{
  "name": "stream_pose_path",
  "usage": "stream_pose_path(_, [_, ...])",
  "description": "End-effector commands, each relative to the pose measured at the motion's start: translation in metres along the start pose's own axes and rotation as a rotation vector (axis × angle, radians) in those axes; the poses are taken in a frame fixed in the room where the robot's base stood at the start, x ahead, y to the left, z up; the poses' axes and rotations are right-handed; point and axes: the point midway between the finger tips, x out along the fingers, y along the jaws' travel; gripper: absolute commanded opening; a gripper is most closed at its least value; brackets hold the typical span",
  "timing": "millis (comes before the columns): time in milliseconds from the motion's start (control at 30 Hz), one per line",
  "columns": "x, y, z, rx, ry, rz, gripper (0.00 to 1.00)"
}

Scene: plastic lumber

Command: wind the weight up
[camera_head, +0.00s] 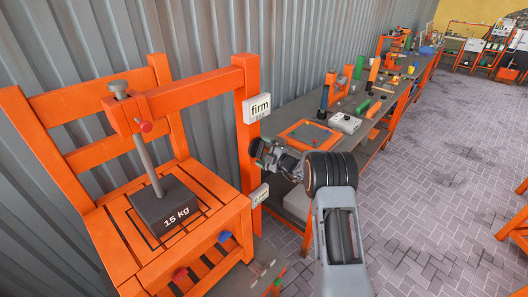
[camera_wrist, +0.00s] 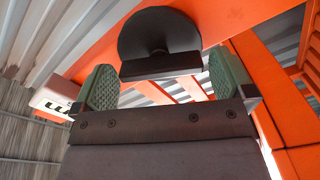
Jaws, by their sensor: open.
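The dark weight block (camera_head: 165,208), marked "15 kg", sits on or just above the slatted seat of an orange chair-like frame (camera_head: 240,130). My gripper (camera_head: 258,150) is beside the frame's right post. In the wrist view a black round disc with a flat bar handle (camera_wrist: 160,65) faces my gripper (camera_wrist: 164,86). The bar lies between the two open green pads, apparently without touching them. My gripper hides the disc in the head view.
A white "firm" sign (camera_head: 257,107) is on the post above my gripper, and a smaller sign (camera_head: 259,195) is below. A long workbench (camera_head: 360,98) with clutter runs behind.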

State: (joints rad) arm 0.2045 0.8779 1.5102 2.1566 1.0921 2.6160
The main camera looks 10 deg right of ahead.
Motion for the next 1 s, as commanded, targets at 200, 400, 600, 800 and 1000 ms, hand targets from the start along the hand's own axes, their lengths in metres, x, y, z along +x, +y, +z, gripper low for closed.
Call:
stream_pose_path(200, [0.0015,-0.0001,0.0001,0.0,0.0,0.0,1.0])
stream_pose_path(400, [0.0013,0.0,0.0001,0.0,0.0,0.0,0.9])
stream_pose_path(600, [0.0013,0.0,0.0,0.0,0.0,0.0,0.71])
stream_pose_path(800, [0.0013,-0.0001,0.0,-0.003,0.0,0.0,0.61])
stream_pose_path(1000, [0.0013,-0.0013,0.0005,-0.048,0.001,0.001,0.61])
